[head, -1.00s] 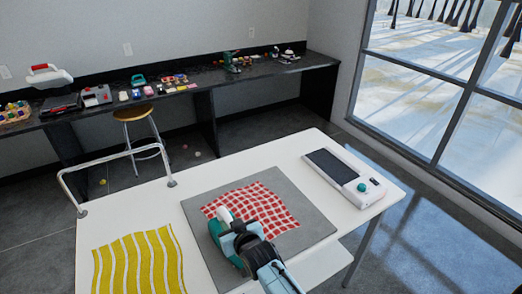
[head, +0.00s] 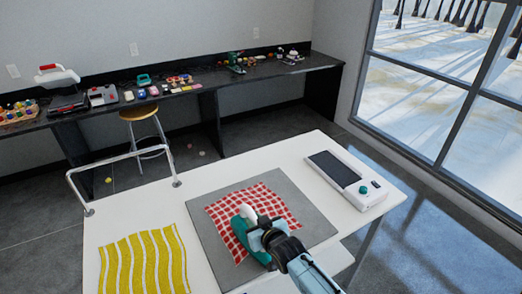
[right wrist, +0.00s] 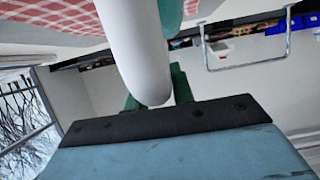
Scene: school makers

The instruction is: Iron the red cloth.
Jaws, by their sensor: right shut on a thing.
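The red and white checked cloth (head: 275,203) lies on the grey mat (head: 310,200) on the white table. My right gripper (head: 262,228) is shut on the white handle of a teal iron (head: 238,226). In the right wrist view the white handle (right wrist: 137,45) is close up in my gripper (right wrist: 158,95), with the checked cloth (right wrist: 60,12) at the upper left. My left gripper is not in view.
A yellow striped cloth (head: 145,262) lies at the table's left front. A white device with a dark panel and teal knob (head: 345,180) stands on the right. A metal rail (head: 122,160) rises at the left edge. A black bench (head: 190,95) with several items stands behind.

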